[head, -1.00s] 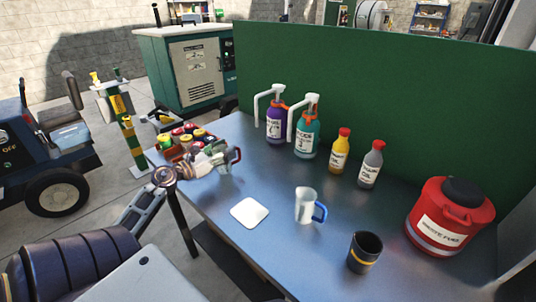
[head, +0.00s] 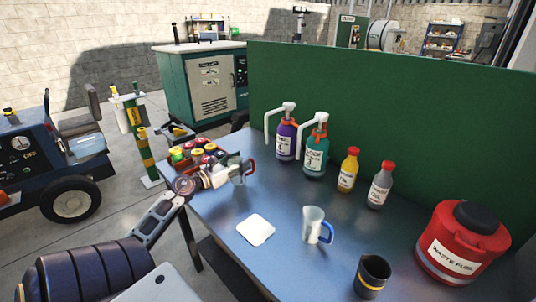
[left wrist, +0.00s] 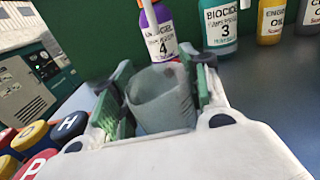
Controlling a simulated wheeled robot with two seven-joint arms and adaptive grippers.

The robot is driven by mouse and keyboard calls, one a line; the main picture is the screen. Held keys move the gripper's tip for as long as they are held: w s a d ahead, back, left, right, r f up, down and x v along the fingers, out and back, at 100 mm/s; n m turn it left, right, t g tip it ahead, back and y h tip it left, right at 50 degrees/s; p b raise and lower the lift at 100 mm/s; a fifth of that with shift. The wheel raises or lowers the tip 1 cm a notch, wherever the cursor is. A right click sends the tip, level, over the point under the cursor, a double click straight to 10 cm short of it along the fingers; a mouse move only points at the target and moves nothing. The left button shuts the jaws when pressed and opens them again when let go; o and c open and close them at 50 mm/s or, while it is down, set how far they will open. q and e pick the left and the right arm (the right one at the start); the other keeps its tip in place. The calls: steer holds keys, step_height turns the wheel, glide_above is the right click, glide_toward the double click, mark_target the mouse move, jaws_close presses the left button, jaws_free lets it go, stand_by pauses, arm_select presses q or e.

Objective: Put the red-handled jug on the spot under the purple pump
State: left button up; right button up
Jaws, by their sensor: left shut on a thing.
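The red-handled jug is clear and stands in my left gripper's grasp. Its red handle (head: 250,168) shows on the right side in the head view, and its translucent body (left wrist: 160,98) sits between the two fingers in the left wrist view. My left gripper (head: 238,172) is shut on the jug, over the table's far left part. The purple pump bottle (head: 286,141), with a white spout reaching left, stands beyond the jug, apart from it. It also shows in the left wrist view (left wrist: 160,42). No marked spot is visible under its spout. My right gripper is out of view.
A teal pump bottle (head: 315,156) stands right of the purple one. A crate of colored cans (head: 184,165) is left of my gripper. A white pad (head: 256,229), a blue-handled jug (head: 313,224) and a dark cup (head: 371,276) are nearer. A green panel (head: 390,115) backs the table.

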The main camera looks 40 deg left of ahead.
arm_select(q)
steer(key=w+d+p, duration=0.1)
steer(key=w, duration=1)
steer(key=shift+w, duration=0.2)
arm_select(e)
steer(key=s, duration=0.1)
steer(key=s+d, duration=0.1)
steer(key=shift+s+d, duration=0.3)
arm_select(q)
steer(key=shift+w, duration=0.1)
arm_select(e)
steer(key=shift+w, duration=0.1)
